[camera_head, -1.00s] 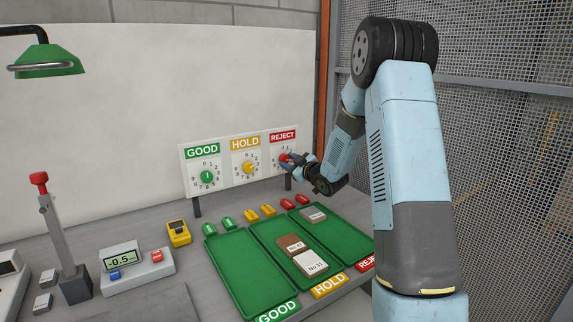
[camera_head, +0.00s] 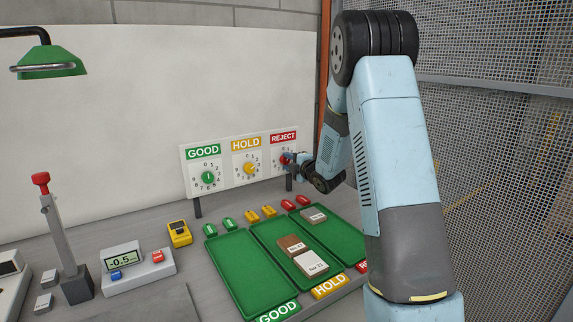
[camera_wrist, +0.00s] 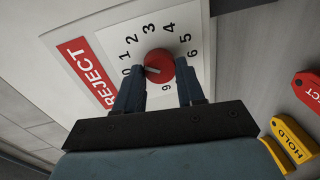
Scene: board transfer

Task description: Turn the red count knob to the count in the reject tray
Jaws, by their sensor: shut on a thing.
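The red count knob (camera_wrist: 159,66) sits on the REJECT dial (camera_wrist: 205,50). In the wrist view my gripper (camera_wrist: 160,72) has one finger on each side of the knob and is shut on it. The knob's pale pointer line points toward the 0. In the head view the knob (camera_head: 285,159) is partly covered by my gripper (camera_head: 289,159). The reject tray (camera_head: 345,228) is green, at the right of the tray row. One grey board (camera_head: 313,215) shows at its far end. My arm hides the tray's near right part, so other boards there cannot be seen.
The HOLD tray (camera_head: 262,232) holds a brown board (camera_head: 291,245) and a white-labelled board (camera_head: 311,263). The GOOD tray (camera_head: 240,275) is empty. The GOOD knob (camera_head: 208,177) and HOLD knob (camera_head: 249,168) stand left of the REJECT dial. Small coloured tags lie behind the trays.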

